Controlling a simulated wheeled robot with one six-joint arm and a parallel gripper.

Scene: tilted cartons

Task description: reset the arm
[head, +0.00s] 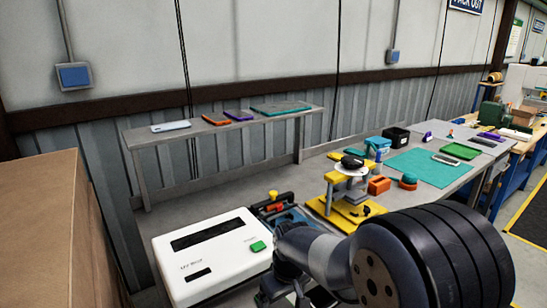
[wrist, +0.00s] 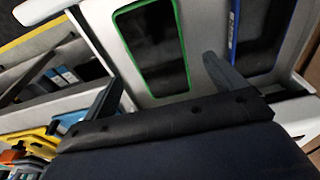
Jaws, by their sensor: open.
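My gripper shows in the wrist view (wrist: 162,69), its two dark fingers spread well apart with nothing between them. Beyond the fingers is a white-rimmed, grey-lined tray or box (wrist: 205,20). In it lie a dark slab with a green frame (wrist: 152,45) and a dark slab with a blue frame (wrist: 262,35). I cannot tell the exact gap from the fingers to them. In the head view my arm crosses the lower right, and my gripper is low, near the front right of the white UV box (head: 205,240), partly cut off by the bottom edge.
A yellow press stand (head: 345,205) and an orange block (head: 379,186) stand close behind my arm. A teal mat (head: 425,168) lies farther right. A raised shelf (head: 225,129) holds several flat devices. A large carton (head: 50,235) stands at the left.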

